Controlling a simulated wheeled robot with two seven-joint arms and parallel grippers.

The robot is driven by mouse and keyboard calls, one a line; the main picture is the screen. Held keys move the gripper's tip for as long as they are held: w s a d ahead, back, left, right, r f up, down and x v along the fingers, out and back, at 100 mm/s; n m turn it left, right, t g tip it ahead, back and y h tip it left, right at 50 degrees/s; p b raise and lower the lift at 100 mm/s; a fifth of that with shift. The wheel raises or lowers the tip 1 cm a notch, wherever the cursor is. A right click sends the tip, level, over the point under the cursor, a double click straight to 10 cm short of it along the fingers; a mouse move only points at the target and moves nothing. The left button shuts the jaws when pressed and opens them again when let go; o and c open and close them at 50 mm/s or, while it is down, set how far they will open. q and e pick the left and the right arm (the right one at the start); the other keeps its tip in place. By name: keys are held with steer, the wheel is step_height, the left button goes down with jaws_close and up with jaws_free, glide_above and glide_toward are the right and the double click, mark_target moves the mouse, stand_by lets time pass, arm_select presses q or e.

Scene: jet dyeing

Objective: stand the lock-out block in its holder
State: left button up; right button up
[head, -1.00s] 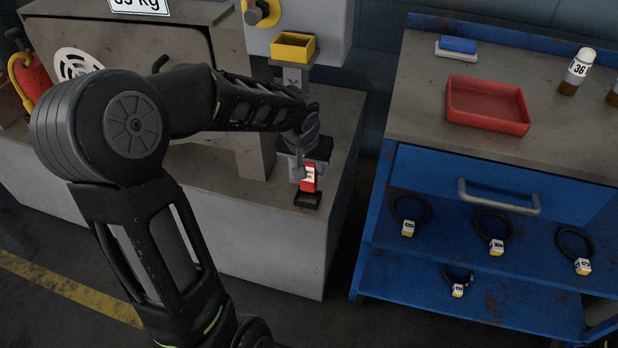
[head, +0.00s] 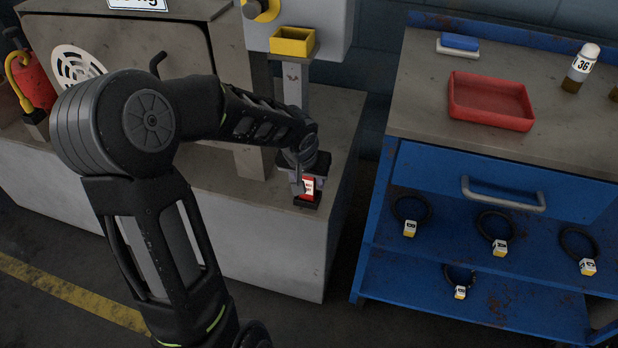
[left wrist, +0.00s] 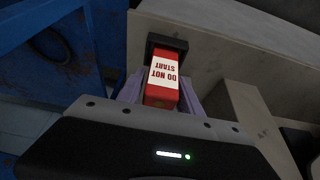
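The lock-out block (head: 308,187) is red with a white label; in the left wrist view the block (left wrist: 161,92) reads "DO NOT START". Its far end meets the black holder (head: 306,203) on the grey plinth; the holder also shows in the left wrist view (left wrist: 166,42). Whether the block is fully seated in it I cannot tell. My left gripper (head: 303,177) is at the block, with a purplish finger on each side of it in the left wrist view (left wrist: 160,100). The fingers appear closed against its sides. My right gripper is not in view.
A yellow bin (head: 292,42) is on the grey post behind the arm. A blue workbench (head: 420,170) at right carries a red tray (head: 490,104) and a labelled bottle (head: 580,68). Several tagged black rings are on its lower shelves. A floor gap separates bench and plinth (head: 270,235).

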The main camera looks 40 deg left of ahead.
arm_select(q)
steer(key=shift+o, duration=1.2)
steer(key=shift+s+r+p, duration=0.1)
steer(key=shift+r+p, duration=0.25)
steer(key=shift+r, duration=0.2)
steer(key=p+v, duration=0.3)
steer(key=v, duration=0.8)
steer(key=shift+s+d, duration=0.1)
